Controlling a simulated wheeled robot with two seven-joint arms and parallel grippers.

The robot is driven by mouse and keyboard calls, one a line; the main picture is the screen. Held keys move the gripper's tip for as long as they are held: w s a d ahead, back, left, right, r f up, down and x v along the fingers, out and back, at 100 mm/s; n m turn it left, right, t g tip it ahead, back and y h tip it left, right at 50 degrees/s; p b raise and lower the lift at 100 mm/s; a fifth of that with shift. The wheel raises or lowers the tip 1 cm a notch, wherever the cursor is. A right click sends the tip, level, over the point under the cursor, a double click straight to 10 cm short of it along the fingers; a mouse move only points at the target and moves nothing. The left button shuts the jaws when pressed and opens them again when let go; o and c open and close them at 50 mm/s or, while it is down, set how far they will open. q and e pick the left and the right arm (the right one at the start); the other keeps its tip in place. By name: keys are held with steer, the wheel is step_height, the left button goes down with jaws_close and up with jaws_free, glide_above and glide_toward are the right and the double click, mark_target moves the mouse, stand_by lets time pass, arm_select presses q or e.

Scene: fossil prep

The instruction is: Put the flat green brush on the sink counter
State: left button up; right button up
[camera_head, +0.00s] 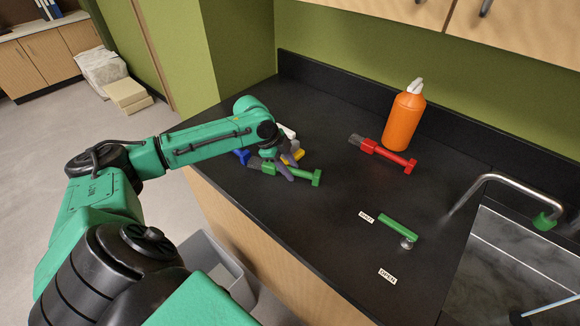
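The flat green brush (304,175) lies on the black sink counter (330,210), near its left edge. Its green handle points right and its grey bristle end points left. My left gripper (293,171) is over the brush, with its dark fingers at the handle near the bristle end. One finger crosses in front of the handle and the other shows behind it. The view does not settle whether they grip it. My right gripper is not in view.
Blue, yellow and white items (287,132) lie close behind my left gripper. A green-handled lever (399,225) and a faucet (497,178) are at the right. The counter's middle is clear.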

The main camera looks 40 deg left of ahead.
arm_select(q)
steer(key=shift+o, duration=0.5)
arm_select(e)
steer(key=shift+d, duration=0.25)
arm_select(q)
steer(key=shift+r, duration=0.1)
steer(key=b+v, duration=0.1)
steer(key=v, duration=1.1)
steer(key=shift+b, duration=0.4)
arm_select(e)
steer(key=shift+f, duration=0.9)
arm_select(q)
steer(key=shift+r, duration=0.1)
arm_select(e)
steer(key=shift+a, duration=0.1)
